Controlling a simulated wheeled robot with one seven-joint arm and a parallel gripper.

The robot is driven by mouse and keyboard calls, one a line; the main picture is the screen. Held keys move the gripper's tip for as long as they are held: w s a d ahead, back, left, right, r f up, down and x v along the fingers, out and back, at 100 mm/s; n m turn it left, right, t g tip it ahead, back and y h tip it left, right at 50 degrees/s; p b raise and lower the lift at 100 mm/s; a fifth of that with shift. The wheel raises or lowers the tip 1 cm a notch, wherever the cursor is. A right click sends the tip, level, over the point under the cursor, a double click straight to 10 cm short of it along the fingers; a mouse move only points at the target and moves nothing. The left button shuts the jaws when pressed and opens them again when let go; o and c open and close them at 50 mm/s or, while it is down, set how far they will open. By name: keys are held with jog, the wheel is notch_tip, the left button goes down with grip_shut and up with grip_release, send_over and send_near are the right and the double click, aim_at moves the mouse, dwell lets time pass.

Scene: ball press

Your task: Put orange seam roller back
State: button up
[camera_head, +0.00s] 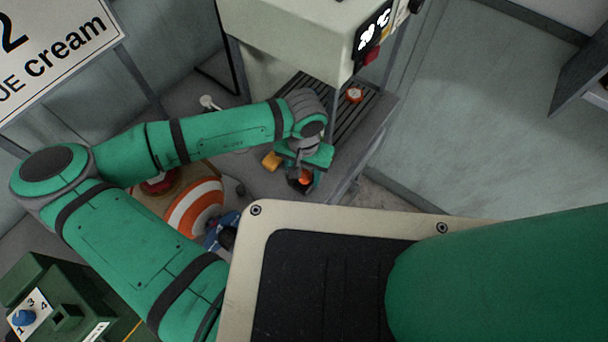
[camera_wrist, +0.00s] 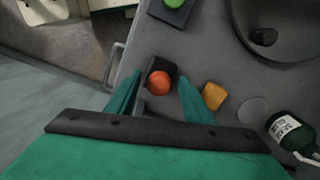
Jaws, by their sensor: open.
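The orange seam roller shows in the wrist view as a round orange top (camera_wrist: 159,83) on the grey worktop (camera_wrist: 215,65). A small dark block (camera_wrist: 161,66) sits right beside or under it; I cannot tell which. My gripper (camera_wrist: 159,79) is open, with one green finger on each side of the orange top, and no clear contact shows. In the head view my gripper (camera_head: 304,168) is low over the bench front, and the orange top (camera_head: 305,178) shows among its fingers. The roller's lower part is hidden.
A yellow-orange block (camera_wrist: 214,96) lies just right of the fingers. A green ball-topped piece (camera_wrist: 174,3), a dark round basin (camera_wrist: 285,35) and a labelled bottle (camera_wrist: 288,131) stand around.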

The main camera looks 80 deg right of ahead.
aim_at(304, 177)
notch_tip(304, 177, up, 11)
dwell(0.3)
dwell(0.5)
